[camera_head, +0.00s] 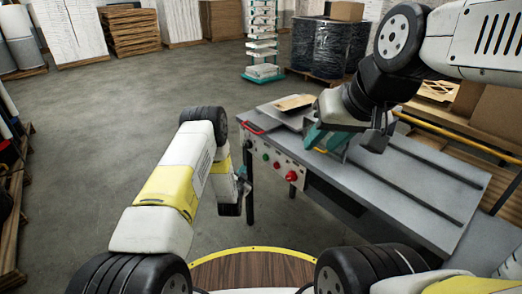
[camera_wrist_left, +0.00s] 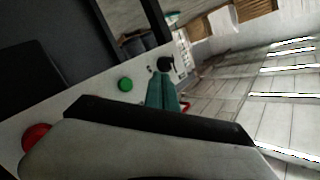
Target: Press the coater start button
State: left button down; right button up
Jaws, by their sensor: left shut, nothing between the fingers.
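The coater is a grey table machine (camera_head: 400,185) with a pale control panel on its left front. In the left wrist view the green button (camera_wrist_left: 125,84) is just left of my left gripper (camera_wrist_left: 163,75), and the red button (camera_wrist_left: 36,137) is at lower left. The left gripper (camera_head: 244,178) has its teal fingers shut and empty, beside the panel and apart from the buttons. My right gripper (camera_head: 328,138) is teal, over the table top; its fingertips are unclear.
A tan flat piece (camera_head: 295,102) lies at the table's far left end, near a red handle (camera_head: 253,128). Dark slots run along the table top. Wrapped dark drums (camera_head: 325,47) and a shelf rack (camera_head: 262,40) stand behind. The floor left of the table is clear.

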pick_arm(q)
jog(key=shift+d, duration=0.1)
dwell(0.3)
jog(key=w+d, duration=0.5)
jog(key=d, duration=0.2)
dwell(0.3)
jog(key=shift+w, duration=0.15)
dwell(1.8)
jog(key=shift+w+d, duration=0.15)
jog(key=shift+d, duration=0.15)
jog(key=shift+w+d, duration=0.35)
jog(key=shift+d, duration=0.05)
dwell(1.0)
jog(key=shift+s+a, duration=0.55)
jog(key=shift+a, duration=0.15)
jog(key=shift+s+a, duration=0.75)
jog(key=shift+a, duration=0.3)
jog(key=shift+s+a, duration=0.75)
jog(key=shift+a, duration=0.25)
